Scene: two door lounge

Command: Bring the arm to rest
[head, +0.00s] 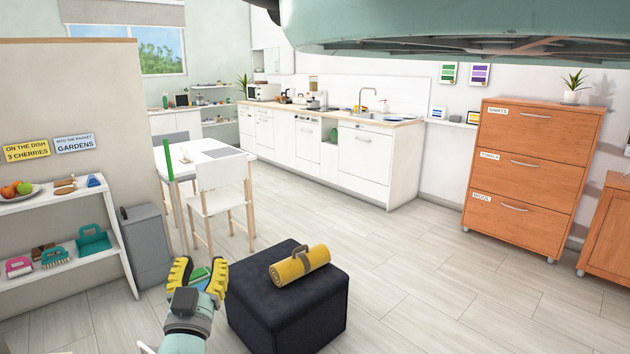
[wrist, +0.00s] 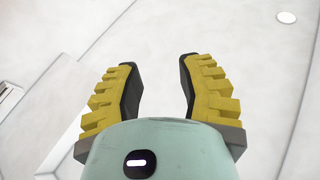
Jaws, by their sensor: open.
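My gripper (head: 198,274) is in the lower left middle of the head view, with its yellow ridged fingers pointing up. The fingers are spread apart. In the wrist view my gripper (wrist: 160,85) is open, with nothing between its fingertips and only pale ceiling or wall behind it. In the head view it appears just left of a black ottoman (head: 285,320). I cannot tell how far it is from the ottoman.
A rolled yellow towel (head: 299,266) lies on the ottoman. A grey bin (head: 146,245), a shelf (head: 75,262) and a white table with a chair (head: 222,190) stand to the left. A wooden drawer cabinet (head: 530,178) stands right. The floor (head: 440,275) between is clear.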

